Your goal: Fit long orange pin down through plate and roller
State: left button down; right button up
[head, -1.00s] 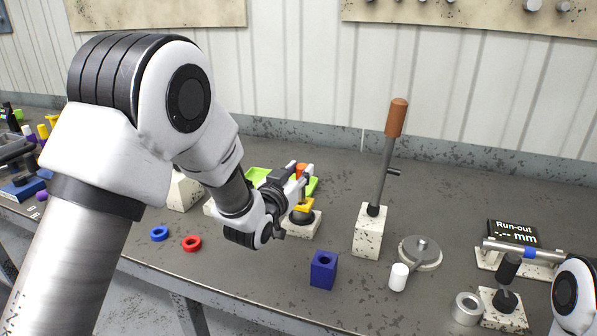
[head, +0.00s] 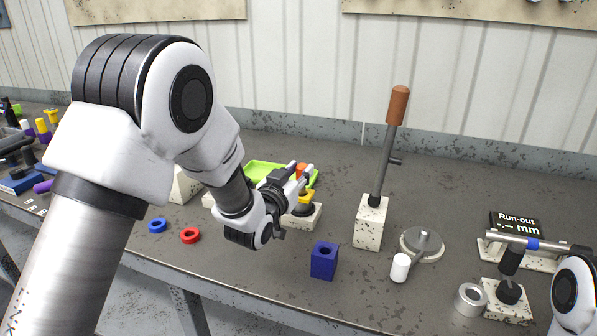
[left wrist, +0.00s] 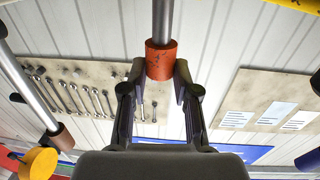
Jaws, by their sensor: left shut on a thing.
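My left gripper (head: 304,171) is shut on the orange head of the long pin (left wrist: 161,60). In the left wrist view, the pin's grey shaft (left wrist: 162,20) runs from the head out through the top edge, so its tip is out of view. In the head view, the gripper is just above the yellow plate (head: 305,200), over a dark roller on a pale block (head: 307,217). My gripper partly covers this area, and I cannot tell whether the shaft is in the plate. My right gripper is not in view; part of my right arm shows at the lower right edge.
A lever with an orange grip (head: 398,105) stands right of the block. A dark blue holed block (head: 324,262) and a white cylinder (head: 400,268) stand in front. A green tray (head: 266,172) is behind the gripper. Blue (head: 157,226) and red (head: 190,236) rings lie left.

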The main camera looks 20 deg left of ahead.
pick_arm(q)
jog(key=shift+f+b, duration=1.4)
jog(key=shift+f, duration=0.45)
jog(key=c, duration=0.8)
grip_release()
jog(key=shift+s, duration=0.15)
jog(key=s, duration=0.4)
jog(key=s+a, duration=0.1)
jog(key=s, duration=0.6)
jog(key=shift+s+a, duration=0.15)
jog(key=shift+s, duration=0.2)
